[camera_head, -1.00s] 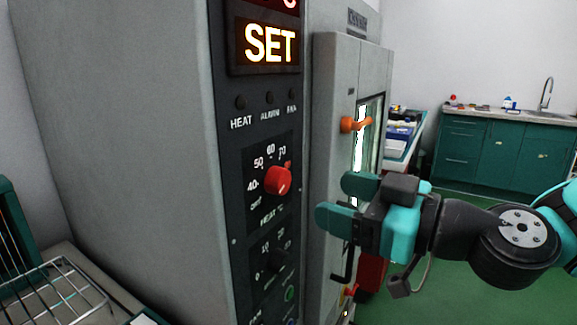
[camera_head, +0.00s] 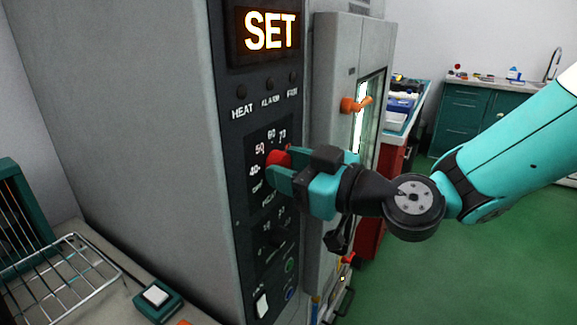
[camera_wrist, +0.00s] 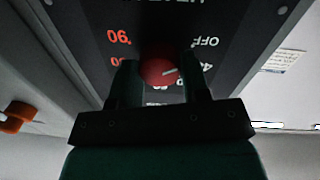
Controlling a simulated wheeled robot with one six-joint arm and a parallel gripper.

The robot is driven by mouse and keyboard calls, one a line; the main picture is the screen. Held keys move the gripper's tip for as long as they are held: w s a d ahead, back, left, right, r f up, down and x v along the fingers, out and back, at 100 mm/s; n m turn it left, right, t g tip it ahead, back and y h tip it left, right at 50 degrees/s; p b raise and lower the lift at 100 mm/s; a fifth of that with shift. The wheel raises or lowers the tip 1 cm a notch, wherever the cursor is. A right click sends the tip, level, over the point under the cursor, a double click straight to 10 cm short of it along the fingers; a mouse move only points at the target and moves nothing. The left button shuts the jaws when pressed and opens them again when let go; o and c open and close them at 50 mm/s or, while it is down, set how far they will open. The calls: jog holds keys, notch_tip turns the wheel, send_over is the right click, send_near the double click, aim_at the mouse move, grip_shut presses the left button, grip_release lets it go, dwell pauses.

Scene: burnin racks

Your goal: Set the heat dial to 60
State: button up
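The red heat dial (camera_head: 279,157) is on the dark control panel (camera_head: 240,180), below the lit SET display. In the head view my gripper (camera_head: 283,168) is at the dial, and its fingers partly hide the dial and its scale. In the wrist view my gripper (camera_wrist: 163,85) has one finger on each side of the red dial (camera_wrist: 157,72). The fingers are apart, with a small gap showing at the right. The dial's white line points right in this upside-down view, roughly toward the 40 mark; the exact reading is unclear.
A second, black dial (camera_head: 277,236) is below on the panel. The cabinet door with its orange handle (camera_head: 356,104) stands just right of the panel. A wire rack (camera_head: 70,270) and a switch box (camera_head: 158,300) are at lower left. Green floor is open at right.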

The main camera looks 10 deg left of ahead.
jog(key=shift+c, duration=0.9)
jog(key=shift+m, duration=0.3)
jog(key=m, duration=0.5)
jog(key=shift+w+r, duration=0.1)
jog(key=shift+r, duration=0.05)
jog(key=m+p, duration=0.1)
jog(key=m, duration=0.5)
jog(key=shift+r+g+h+p, duration=0.1)
jog(key=shift+g+h+p, duration=0.2)
jog(key=shift+p, duration=0.1)
jog(key=m+p, duration=0.2)
jog(key=m, duration=0.4)
jog(key=shift+w+d+g+p, duration=0.1)
jog(key=shift+g+p, duration=0.2)
jog(key=shift+g, duration=0.1)
jog(key=m+p, duration=0.2)
jog(key=m, duration=0.3)
